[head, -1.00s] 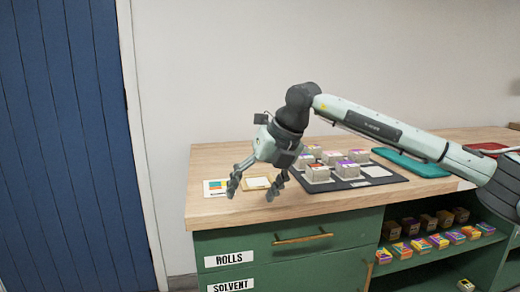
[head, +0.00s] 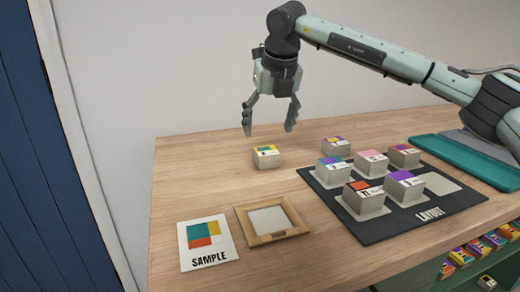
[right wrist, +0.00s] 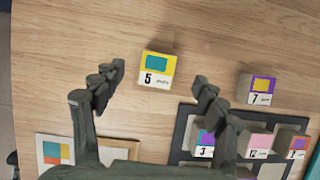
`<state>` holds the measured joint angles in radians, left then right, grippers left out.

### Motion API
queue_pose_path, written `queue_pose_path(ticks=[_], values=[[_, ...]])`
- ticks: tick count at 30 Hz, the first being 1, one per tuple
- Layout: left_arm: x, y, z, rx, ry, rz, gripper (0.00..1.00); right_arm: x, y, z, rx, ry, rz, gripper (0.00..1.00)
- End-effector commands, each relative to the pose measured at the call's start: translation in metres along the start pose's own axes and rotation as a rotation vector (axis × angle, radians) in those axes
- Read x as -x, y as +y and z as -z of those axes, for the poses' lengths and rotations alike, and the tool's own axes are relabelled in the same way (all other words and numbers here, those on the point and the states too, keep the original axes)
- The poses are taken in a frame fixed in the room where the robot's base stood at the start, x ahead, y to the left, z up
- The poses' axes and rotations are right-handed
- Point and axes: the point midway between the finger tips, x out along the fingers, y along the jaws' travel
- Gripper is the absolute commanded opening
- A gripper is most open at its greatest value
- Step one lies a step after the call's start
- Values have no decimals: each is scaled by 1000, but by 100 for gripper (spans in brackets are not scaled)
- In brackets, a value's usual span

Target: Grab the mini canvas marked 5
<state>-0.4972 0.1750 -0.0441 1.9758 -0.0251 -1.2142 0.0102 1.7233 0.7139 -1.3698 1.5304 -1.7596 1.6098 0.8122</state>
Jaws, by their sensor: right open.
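The mini canvas marked 5 (right wrist: 157,68) is a small block with a yellow and teal top and a black 5. It lies on bare wood near the back of the table and also shows in the head view (head: 266,157). My right gripper (head: 269,130) is open and empty above it, apart from it. In the right wrist view the fingers of the right gripper (right wrist: 160,88) are spread wide, with the canvas beyond their tips and between their lines. My left gripper is not in view.
A canvas marked 7 (right wrist: 257,90) stands to the right on the wood. A dark LAYOUT mat (head: 375,232) holds several canvases. A wooden frame tray (head: 253,234) and SAMPLE card (head: 207,243) lie in front. A teal tray (head: 460,160) lies at right.

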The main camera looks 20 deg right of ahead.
Motion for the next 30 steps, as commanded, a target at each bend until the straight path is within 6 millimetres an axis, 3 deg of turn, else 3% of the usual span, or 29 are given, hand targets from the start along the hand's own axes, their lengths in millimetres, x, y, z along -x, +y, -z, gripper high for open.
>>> queue_pose_path(ticks=[16,26,30], values=[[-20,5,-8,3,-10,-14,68,-68,1,15,0,4,0,72],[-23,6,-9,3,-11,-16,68,-76,1,14,0,1,-1,72],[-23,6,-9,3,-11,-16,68,-76,1,14,0,1,-1,55]])
